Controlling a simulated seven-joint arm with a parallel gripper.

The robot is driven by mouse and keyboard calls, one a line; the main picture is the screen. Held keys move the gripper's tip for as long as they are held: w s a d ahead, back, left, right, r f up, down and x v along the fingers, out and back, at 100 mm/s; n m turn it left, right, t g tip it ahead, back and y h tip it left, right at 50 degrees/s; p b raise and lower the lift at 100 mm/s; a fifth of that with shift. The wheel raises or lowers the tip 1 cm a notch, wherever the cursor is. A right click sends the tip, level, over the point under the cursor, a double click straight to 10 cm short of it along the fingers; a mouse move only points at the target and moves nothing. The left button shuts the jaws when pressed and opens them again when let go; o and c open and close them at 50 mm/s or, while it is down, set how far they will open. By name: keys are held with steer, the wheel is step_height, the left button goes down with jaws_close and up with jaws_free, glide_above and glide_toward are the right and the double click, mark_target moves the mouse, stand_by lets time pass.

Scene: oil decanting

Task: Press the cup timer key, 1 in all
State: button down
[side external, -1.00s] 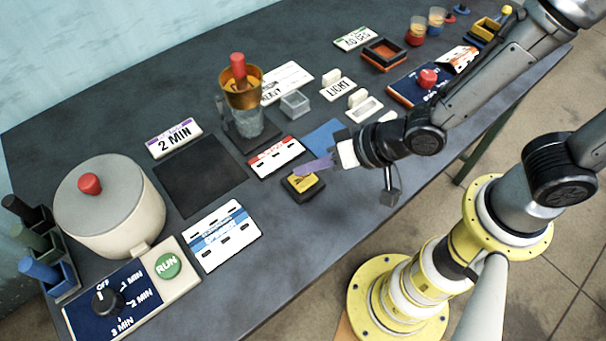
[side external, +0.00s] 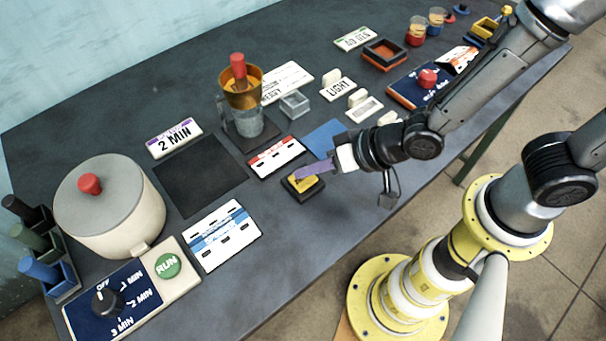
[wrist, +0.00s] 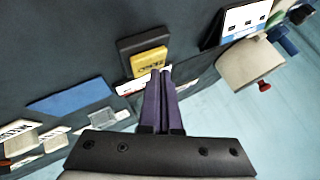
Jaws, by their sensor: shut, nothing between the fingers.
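The cup timer key appears to be the yellow key (side external: 304,184) on a small black base, near the front edge of the table; its lettering is too small to read. It also shows in the wrist view (wrist: 149,62), just beyond my fingertips. My gripper (side external: 300,171) is shut and empty, its purple fingers pointing left, with the tips over the back part of the key. In the wrist view the two fingers (wrist: 161,72) lie together and overlap the key's near edge. I cannot tell whether the tips touch it.
A red-and-white card (side external: 277,158) and a blue mat (side external: 326,138) lie behind the key. A blue-and-white card (side external: 222,235) lies to its left. Farther left are a pot (side external: 110,205) and a RUN button panel (side external: 168,266). An amber cup (side external: 240,90) stands behind.

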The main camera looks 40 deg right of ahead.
mark_target(309, 181)
steer(key=shift+f, duration=0.4)
stand_by(0.5)
steer(key=shift+r, duration=0.85)
steer(key=shift+r, duration=2.55)
